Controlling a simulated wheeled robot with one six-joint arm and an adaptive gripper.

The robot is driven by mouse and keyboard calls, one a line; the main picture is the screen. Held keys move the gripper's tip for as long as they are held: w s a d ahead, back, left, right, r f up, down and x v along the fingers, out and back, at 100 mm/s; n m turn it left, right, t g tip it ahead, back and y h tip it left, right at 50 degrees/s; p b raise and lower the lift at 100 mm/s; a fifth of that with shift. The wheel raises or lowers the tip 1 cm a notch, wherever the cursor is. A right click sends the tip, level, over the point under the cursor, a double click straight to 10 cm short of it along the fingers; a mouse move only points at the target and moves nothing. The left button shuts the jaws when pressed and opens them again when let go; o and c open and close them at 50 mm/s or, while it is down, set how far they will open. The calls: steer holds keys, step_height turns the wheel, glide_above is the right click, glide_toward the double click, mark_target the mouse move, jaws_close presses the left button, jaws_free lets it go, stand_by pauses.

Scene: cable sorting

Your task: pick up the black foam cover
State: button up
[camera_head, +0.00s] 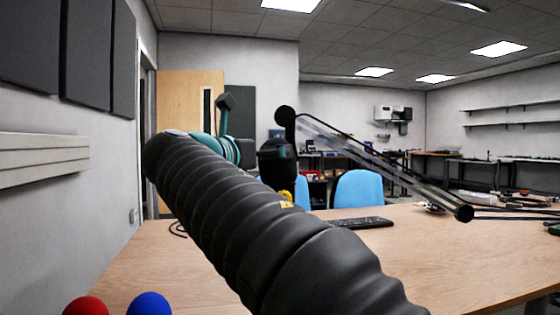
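I cannot pick out a black foam cover for certain in this view. A large black ribbed sleeve, apparently on my arm, crosses the middle and hides much of the table. The dark end piece that looks like my gripper (278,160) is beyond the sleeve, over the far part of the table. Its fingers are too small and dark to tell open from shut, or whether anything is held.
The wooden table (455,262) has bare room at the right front. A black keyboard (362,222) and cables and small items (510,203) lie toward its back. Red (86,306) and blue (149,304) balls show at lower left. Blue chairs (358,189) stand behind.

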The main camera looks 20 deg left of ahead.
steer(key=x, duration=0.5)
steer(key=shift+w+a, duration=0.1)
steer(key=c, duration=0.9)
